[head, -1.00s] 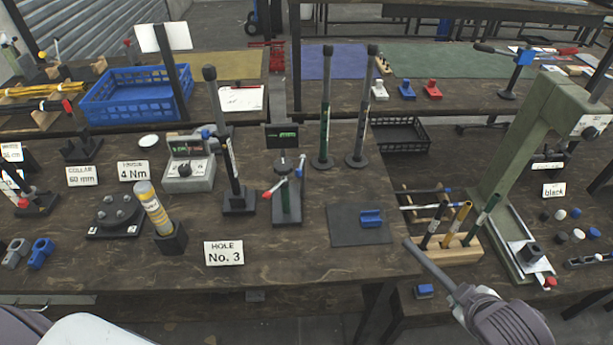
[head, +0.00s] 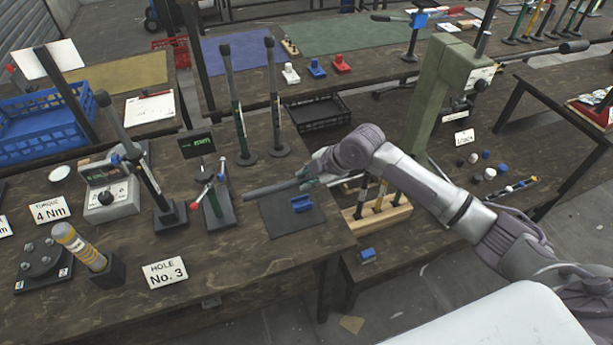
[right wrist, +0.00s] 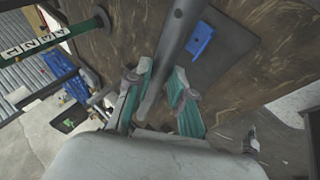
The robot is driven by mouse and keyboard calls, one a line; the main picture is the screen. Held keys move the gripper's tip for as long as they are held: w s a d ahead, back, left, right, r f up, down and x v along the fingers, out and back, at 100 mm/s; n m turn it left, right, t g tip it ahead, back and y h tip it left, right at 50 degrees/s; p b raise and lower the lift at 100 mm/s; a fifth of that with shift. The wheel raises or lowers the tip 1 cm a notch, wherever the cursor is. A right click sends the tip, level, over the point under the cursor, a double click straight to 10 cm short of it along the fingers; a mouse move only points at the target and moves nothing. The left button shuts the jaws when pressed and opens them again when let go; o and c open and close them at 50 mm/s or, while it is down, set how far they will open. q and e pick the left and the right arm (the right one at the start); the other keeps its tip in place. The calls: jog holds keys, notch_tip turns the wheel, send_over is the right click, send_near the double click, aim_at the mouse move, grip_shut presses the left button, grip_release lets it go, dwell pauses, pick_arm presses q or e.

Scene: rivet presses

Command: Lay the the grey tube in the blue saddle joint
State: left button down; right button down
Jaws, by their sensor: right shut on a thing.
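The grey tube (head: 272,188) is held in my right gripper (head: 314,172) and points to the left, above the dark mat and beside the saddle joint in the head view. The blue saddle joint (head: 302,203) sits on the dark square mat (head: 285,221) near the table edge, and nothing lies in it. In the right wrist view the tube (right wrist: 176,42) runs up between the green-padded fingers of my right gripper (right wrist: 158,85). The saddle joint (right wrist: 201,38) is to the right of the tube there, apart from it. My left gripper is not in view.
A wooden rack (head: 380,215) with upright tools stands right of the mat, and a green press (head: 425,100) is behind it. Tall black-handled posts (head: 240,115) stand at the back. A clamp stand (head: 210,190) is left of the mat.

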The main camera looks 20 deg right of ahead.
jog(key=shift+r, duration=0.1)
jog(key=shift+r+p, duration=0.1)
jog(key=shift+p, duration=0.2)
jog(key=shift+s+f+b, duration=0.1)
jog(key=shift+f+b, duration=0.3)
jog(key=shift+f, duration=0.15)
jog(key=shift+f+b, duration=1.45)
jog(key=shift+f, duration=0.95)
jog(key=shift+p, duration=0.5)
jog(key=shift+f+b, duration=0.5)
jog(key=shift+f, duration=0.35)
jog(key=shift+r, duration=0.15)
jog(key=shift+r+p, duration=0.2)
jog(key=shift+p, duration=0.25)
